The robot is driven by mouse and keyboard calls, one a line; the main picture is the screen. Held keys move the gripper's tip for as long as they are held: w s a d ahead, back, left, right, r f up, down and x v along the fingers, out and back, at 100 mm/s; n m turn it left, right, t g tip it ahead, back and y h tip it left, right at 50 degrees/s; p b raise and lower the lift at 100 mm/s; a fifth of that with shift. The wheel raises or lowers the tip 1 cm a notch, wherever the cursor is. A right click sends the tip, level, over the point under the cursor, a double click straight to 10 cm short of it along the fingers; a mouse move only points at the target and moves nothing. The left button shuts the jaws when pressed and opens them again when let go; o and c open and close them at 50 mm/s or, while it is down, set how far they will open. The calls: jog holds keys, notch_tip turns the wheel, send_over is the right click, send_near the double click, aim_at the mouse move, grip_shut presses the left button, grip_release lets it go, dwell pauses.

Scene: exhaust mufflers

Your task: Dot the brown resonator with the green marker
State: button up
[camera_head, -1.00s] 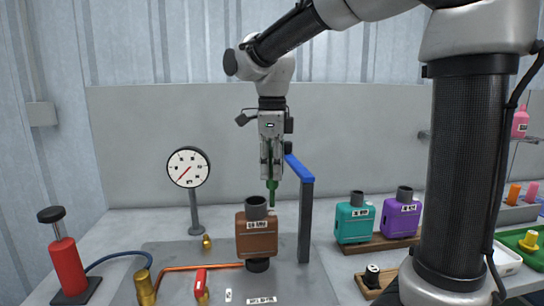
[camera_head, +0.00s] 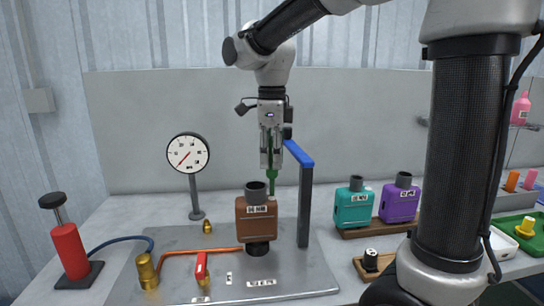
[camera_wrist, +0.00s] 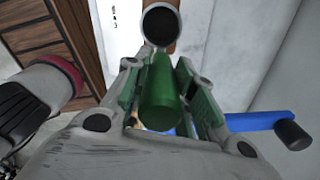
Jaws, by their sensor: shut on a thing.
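The brown resonator (camera_head: 256,222) stands upright on the metal plate, with a dark pipe neck on top and a white label on its front. My gripper (camera_head: 270,160) is above it, pointing down and shut on the green marker (camera_head: 271,180). The marker is upright, its lower end at the resonator's top beside the right of the neck. I cannot tell whether it touches. In the wrist view the marker (camera_wrist: 160,95) is between the fingers, and the round neck opening (camera_wrist: 160,24) shows past it. The marker's tip is hidden there.
A post with a blue arm (camera_head: 299,153) stands close to the right of the gripper. A dial gauge (camera_head: 188,153) is at left, with a red pump (camera_head: 70,250). Teal (camera_head: 353,208) and purple (camera_head: 399,204) mufflers stand at right on a wooden base.

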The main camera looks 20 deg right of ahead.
jog(key=shift+f, duration=0.55)
dwell(1.1)
jog(key=shift+r, duration=3.55)
